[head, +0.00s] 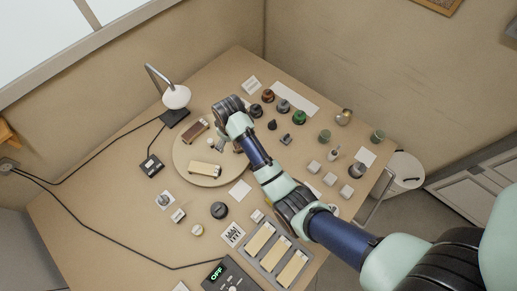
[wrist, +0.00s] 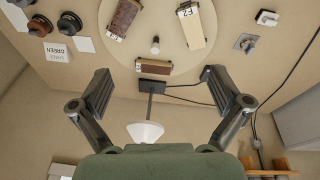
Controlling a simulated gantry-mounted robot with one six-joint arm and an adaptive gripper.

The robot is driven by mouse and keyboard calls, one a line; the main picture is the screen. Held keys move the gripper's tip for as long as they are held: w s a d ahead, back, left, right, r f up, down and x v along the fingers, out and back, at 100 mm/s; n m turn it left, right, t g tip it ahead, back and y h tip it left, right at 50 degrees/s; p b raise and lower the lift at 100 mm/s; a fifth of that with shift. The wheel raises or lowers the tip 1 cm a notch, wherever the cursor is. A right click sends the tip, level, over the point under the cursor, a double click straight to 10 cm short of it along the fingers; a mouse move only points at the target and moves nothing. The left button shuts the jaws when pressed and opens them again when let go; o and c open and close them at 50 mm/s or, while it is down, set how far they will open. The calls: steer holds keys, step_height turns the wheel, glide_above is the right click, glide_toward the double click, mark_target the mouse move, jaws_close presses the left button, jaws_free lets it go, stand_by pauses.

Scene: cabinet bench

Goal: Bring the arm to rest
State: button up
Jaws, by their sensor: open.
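My arm reaches from the lower right across the bench (head: 120,215) to above the round pale disc (head: 185,175). In the head view the fingers are small and partly hidden by my wrist. Beyond the fingers in the wrist view are a dark red block (wrist: 123,18), a cream block (wrist: 191,25) and a small knob (wrist: 155,45) on the disc. No contact with them shows.
A white desk lamp (head: 176,97) stands beside the disc; it also shows between the fingers in the wrist view (wrist: 145,132). Several dark and green knobs (head: 299,117) stand near the wrist. A tray with cream blocks (head: 268,268) and an "OFF" box (head: 222,284) lie in front.

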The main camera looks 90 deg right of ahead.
steer(key=s+d+f+m+g+y, duration=0.1)
steer(key=s+d+f, duration=0.1)
steer(key=s, duration=0.4)
steer(key=s+d+f+m+y, duration=0.1)
steer(key=s+d+f, duration=0.2)
steer(key=s, duration=0.3)
step_height(320, 180, down, 10)
steer(key=b, duration=1.1)
steer(key=shift+a, duration=0.3)
steer(key=shift+s+r, duration=0.1)
steer(key=shift+r, duration=0.1)
step_height(320, 180, up, 10)
steer(key=p, duration=1)
steer(key=shift+p, duration=0.4)
steer(key=shift+f, duration=0.15)
